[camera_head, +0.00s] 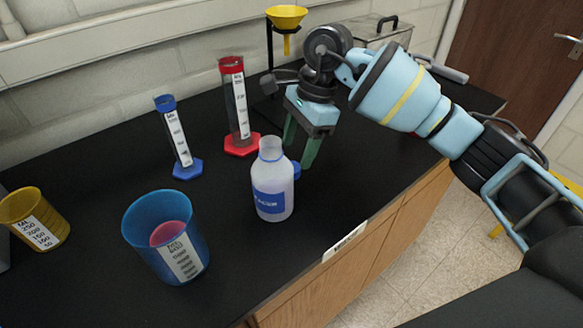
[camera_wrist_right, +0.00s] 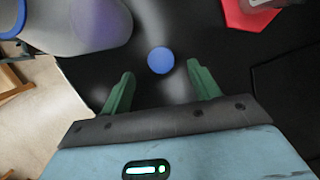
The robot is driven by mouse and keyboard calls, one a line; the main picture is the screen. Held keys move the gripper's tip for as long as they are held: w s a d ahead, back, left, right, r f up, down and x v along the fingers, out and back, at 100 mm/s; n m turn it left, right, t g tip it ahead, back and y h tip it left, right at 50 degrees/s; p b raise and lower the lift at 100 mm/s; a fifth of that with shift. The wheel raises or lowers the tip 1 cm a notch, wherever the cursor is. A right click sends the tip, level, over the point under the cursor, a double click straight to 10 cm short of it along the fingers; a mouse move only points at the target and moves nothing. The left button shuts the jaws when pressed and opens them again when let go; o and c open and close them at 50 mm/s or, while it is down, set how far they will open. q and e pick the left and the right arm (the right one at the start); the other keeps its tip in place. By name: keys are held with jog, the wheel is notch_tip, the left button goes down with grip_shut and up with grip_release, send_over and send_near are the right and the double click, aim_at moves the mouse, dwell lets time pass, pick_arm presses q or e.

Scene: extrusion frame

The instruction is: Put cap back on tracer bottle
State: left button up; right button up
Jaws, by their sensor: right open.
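The white tracer bottle (camera_head: 272,182) with a blue label stands upright on the black bench, its neck open. Its blue cap (camera_head: 296,170) lies on the bench just right of the bottle, partly hidden behind it. In the right wrist view the cap (camera_wrist_right: 161,60) is a blue disc a little beyond and between the fingertips, and the bottle (camera_wrist_right: 75,25) fills the upper left. My right gripper (camera_head: 298,158) points down, open and empty, above the cap and beside the bottle. Its green fingers also show in the right wrist view (camera_wrist_right: 160,80). My left gripper is out of view.
A blue beaker (camera_head: 140,232) with pink contents and a yellow beaker (camera_head: 35,218) stand at left. Blue (camera_head: 176,140) and red (camera_head: 237,105) graduated cylinders stand behind the bottle. A yellow funnel (camera_head: 286,17) on a stand is at the back. The bench's front edge is close to the bottle.

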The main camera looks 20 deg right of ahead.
aim_at(294, 166)
jog(key=shift+p+x, duration=0.3)
jog(key=shift+x, duration=2)
jog(key=shift+d, duration=0.1)
jog(key=shift+c, duration=0.2)
jog(key=c, duration=1)
